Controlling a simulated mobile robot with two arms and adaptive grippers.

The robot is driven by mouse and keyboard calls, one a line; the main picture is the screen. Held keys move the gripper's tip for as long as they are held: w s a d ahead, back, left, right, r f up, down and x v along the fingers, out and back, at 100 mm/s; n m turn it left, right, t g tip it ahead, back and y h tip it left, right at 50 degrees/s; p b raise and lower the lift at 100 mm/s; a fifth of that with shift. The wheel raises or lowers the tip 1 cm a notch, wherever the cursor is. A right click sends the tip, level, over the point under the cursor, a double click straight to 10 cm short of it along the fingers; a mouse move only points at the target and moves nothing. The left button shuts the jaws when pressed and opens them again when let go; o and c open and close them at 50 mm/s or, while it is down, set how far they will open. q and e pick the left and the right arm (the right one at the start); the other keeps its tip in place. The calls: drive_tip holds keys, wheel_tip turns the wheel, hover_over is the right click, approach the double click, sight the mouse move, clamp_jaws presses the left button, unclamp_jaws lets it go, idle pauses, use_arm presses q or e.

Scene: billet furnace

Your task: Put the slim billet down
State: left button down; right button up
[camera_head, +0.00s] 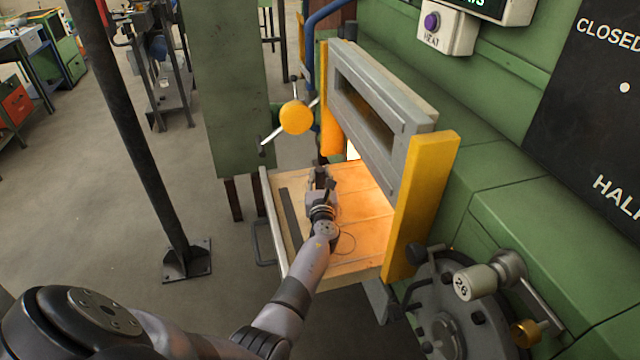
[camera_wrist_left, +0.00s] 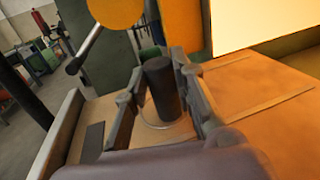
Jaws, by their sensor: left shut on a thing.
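The slim billet (camera_wrist_left: 160,88) is a dark, upright cylinder between the two fingers of my left gripper (camera_wrist_left: 158,95) in the left wrist view. My left gripper (camera_head: 321,180) is shut on it over the pale hearth plate (camera_head: 365,205) in front of the furnace opening. A thin ring outline shows on the plate around the billet's lower end in the wrist view. I cannot tell whether the billet touches the plate. In the head view the billet is mostly hidden by the gripper. My right gripper is not in view.
The raised grey furnace door (camera_head: 385,100) and a yellow post (camera_head: 422,200) stand right of the gripper. A yellow round knob (camera_head: 297,117) with rods is behind it. A dark strip (camera_head: 290,212) lies on the plate's left side. A second ring outline (camera_head: 343,243) is nearer me.

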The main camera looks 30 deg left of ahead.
use_arm(q)
drive_tip(key=shift+a+f, duration=0.1)
drive_tip(key=shift+f, duration=0.2)
drive_tip(key=c, duration=1.3)
unclamp_jaws()
drive_tip(key=shift+f, duration=0.15)
drive_tip(key=shift+c, duration=0.2)
